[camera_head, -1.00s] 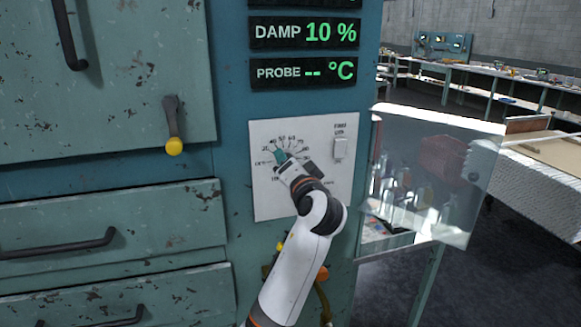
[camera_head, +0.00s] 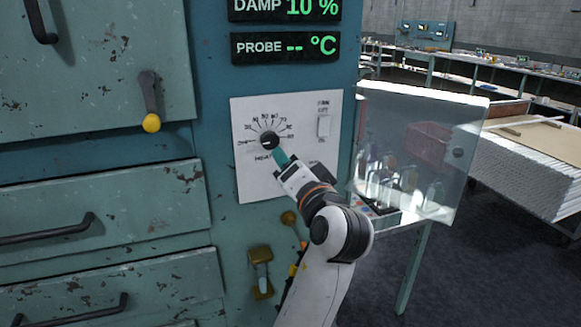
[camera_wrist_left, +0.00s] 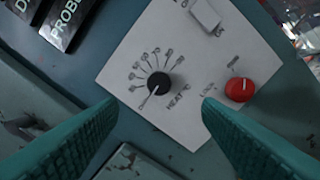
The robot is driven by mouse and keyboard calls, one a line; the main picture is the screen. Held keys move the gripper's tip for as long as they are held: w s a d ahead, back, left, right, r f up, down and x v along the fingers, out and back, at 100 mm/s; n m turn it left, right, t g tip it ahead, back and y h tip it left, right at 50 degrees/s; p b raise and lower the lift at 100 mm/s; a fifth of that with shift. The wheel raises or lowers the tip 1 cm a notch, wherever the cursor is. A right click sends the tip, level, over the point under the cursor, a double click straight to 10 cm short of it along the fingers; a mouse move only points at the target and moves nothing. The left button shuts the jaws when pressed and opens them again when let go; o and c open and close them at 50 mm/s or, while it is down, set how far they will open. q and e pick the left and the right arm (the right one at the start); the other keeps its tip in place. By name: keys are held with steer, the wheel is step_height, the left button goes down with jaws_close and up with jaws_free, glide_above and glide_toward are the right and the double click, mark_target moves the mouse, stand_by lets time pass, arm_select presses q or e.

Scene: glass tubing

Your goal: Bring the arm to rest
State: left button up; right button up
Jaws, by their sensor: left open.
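My left gripper (camera_head: 281,158) is in front of the white control panel (camera_head: 250,180), just below and right of the black heat knob (camera_head: 269,140). In the left wrist view its two teal fingers (camera_wrist_left: 158,102) are spread apart with nothing between them. The knob (camera_wrist_left: 159,84) shows whole beyond the fingertips, with its white pointer line turned toward the lower left and a numbered scale around it. The gripper appears clear of the knob. My right gripper is not in view.
A white switch (camera_head: 323,125) is on the panel, and a red button (camera_wrist_left: 240,90) shows in the wrist view. A clear shield (camera_head: 425,150) stands to the right. Drawers with handles (camera_head: 45,230) and a yellow-tipped lever (camera_head: 151,122) are on the left. Open floor lies at lower right.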

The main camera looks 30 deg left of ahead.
arm_select(q)
steer(key=w+d+f+m+h, duration=0.25)
steer(key=w+f, duration=0.25)
steer(key=f, duration=0.6)
steer(key=w+d+f+m+h, duration=0.2)
steer(key=w+f+m+h, duration=0.15)
steer(key=f, duration=0.75)
steer(key=s+d+f+m+g+h, duration=0.1)
steer(key=s+f+h, duration=0.1)
steer(key=f, duration=0.8)
steer(key=s+d+f+g+h, duration=0.1)
steer(key=s+f, duration=0.1)
steer(key=f, duration=0.7)
steer(key=s+d+f+m+g+h, duration=0.1)
steer(key=s+d+f+h, duration=0.15)
steer(key=f, duration=0.75)
steer(key=s+a+f+n+g+h, duration=0.25)
steer(key=s+f+g, duration=0.25)
steer(key=s+f, duration=2.2)
steer(key=s+a+f+n+g, duration=0.2)
steer(key=s+n, duration=0.1)
steer(key=s, duration=1.6)
steer(key=shift+s+a+f+g, duration=0.15)
steer(key=shift+s+f+g, duration=0.05)
steer(key=shift+s+g, duration=0.2)
